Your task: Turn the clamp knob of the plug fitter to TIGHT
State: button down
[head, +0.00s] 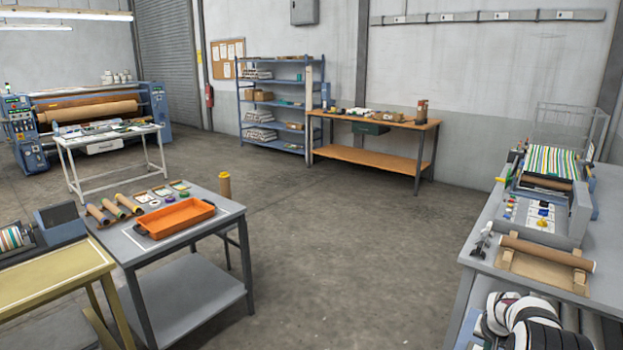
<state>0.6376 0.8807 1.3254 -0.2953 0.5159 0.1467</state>
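I cannot pick out the plug fitter or its clamp knob for certain, and no TIGHT mark can be read at this size. On the right bench stands a small grey and dark upright device (482,240), left of a brown roll (546,251) lying on a wooden cradle (522,267). Behind them is a grey machine (579,214) with striped material on top and small yellow parts on its front panel. My gripper is not in view; white and black rounded links, likely my folded arm, show at the bottom right.
A grey table (117,241) at left holds an orange tray (174,217), cardboard tubes and small rings. A yellow-topped table (50,286) is at the lower left. A wooden workbench (372,119) and blue shelves (272,103) stand at the back. The middle floor is clear.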

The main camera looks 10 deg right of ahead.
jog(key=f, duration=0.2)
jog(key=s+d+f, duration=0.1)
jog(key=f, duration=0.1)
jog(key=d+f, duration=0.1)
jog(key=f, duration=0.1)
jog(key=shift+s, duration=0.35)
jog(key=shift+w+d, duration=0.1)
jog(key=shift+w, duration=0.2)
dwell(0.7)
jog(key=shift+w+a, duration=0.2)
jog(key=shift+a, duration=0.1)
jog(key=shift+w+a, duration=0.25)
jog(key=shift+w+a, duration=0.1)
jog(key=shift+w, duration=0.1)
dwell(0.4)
